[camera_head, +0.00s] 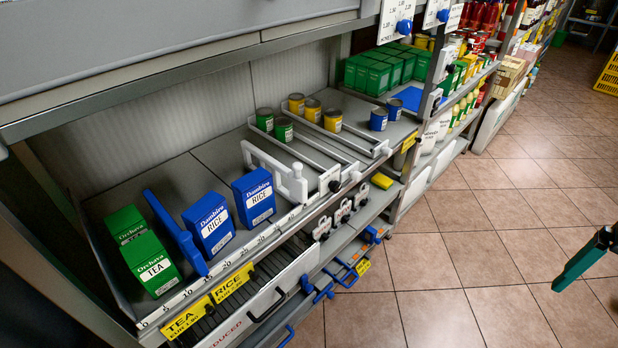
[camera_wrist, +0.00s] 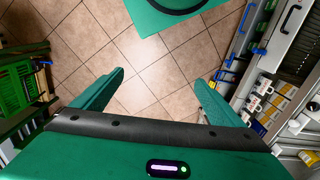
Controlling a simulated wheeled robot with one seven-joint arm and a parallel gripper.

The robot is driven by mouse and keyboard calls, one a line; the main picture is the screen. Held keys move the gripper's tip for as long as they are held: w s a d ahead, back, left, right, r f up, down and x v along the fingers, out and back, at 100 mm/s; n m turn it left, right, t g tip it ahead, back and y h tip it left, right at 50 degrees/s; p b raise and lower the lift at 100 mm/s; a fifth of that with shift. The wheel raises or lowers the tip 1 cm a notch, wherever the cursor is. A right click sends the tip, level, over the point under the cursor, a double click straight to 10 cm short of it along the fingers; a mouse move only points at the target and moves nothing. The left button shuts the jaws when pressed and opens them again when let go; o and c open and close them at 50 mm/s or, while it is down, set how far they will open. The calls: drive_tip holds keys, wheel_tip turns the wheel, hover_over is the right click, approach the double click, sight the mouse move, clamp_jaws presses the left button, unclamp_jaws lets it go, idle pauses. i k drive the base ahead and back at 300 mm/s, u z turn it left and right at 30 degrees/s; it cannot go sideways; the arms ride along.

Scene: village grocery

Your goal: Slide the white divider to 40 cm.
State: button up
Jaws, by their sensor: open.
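The white divider (camera_head: 277,172) stands upright on the middle shelf in the head view, to the right of the blue RICE boxes, with a white handle-like block at its front end. A number scale (camera_head: 230,263) runs along the shelf's front edge; the divider's front end is near its right-hand part, but I cannot read the exact mark. My gripper (camera_wrist: 157,92) is open and empty over the tiled floor in the wrist view. In the head view only a green part of it shows at the right edge, well away from the shelf and the divider.
A blue divider (camera_head: 176,232) stands between green TEA boxes (camera_head: 150,262) and RICE boxes (camera_head: 209,226). Right of the white divider, cans (camera_head: 284,129) stand in rail lanes. An upper shelf (camera_head: 180,65) overhangs. Open tiled floor (camera_head: 480,250) lies in front.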

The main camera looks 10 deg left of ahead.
sight(297, 193)
drive_tip(key=z, duration=0.6)
drive_tip(key=k, duration=0.85)
drive_tip(key=u, duration=0.75)
drive_tip(key=i, duration=1)
drive_tip(key=z, duration=0.05)
